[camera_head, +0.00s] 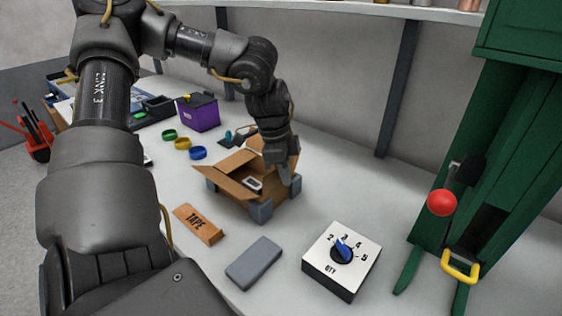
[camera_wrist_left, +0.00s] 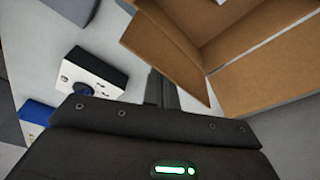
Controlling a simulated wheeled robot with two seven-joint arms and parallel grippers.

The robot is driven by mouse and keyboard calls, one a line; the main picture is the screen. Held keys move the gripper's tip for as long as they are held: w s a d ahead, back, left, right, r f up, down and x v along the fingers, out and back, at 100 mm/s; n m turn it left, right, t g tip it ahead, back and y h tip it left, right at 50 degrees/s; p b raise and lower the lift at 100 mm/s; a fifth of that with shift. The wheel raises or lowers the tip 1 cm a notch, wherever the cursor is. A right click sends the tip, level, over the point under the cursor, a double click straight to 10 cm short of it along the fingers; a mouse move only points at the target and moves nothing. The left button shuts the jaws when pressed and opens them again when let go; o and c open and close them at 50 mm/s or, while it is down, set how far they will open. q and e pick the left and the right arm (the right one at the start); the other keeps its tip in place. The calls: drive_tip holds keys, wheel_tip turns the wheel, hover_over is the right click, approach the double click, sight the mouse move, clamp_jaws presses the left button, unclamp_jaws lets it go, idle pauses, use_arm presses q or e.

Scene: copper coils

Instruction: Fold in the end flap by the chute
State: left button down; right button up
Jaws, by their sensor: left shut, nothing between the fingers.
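An open cardboard box (camera_head: 250,207) sits between grey corner blocks (camera_head: 261,211) on the table. One flap (camera_head: 232,187) leans outward on its left side, and a pale object (camera_head: 253,184) shows inside. My left gripper (camera_head: 289,178) reaches down at the box's right end. It is shut and empty, and it partly hides that end. In the left wrist view the gripper tips (camera_wrist_left: 160,90) are beside a slanted brown flap (camera_wrist_left: 166,48), with the box walls (camera_wrist_left: 265,72) to the right. I cannot tell whether they touch. My right gripper is not in view.
A green machine (camera_head: 520,40) with a red-knobbed lever (camera_head: 441,202) and yellow handle (camera_head: 460,267) stands at right. A QTY dial box (camera_head: 330,280), grey block (camera_head: 254,263) and TAPE block (camera_head: 198,224) lie in front. A purple bin (camera_head: 199,114) and coloured rings are behind.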

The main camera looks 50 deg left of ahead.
sight(279, 180)
use_arm(q)
drive_tip(key=shift+a, duration=0.15)
drive_tip(key=shift+s+a+r+p, duration=0.1)
drive_tip(key=shift+a+r+p, duration=0.35)
drive_tip(key=shift+a, duration=0.35)
drive_tip(key=shift+s+a+r+p, duration=0.1)
drive_tip(key=shift+a+r+p, duration=0.25)
drive_tip(key=shift+a, duration=0.8)
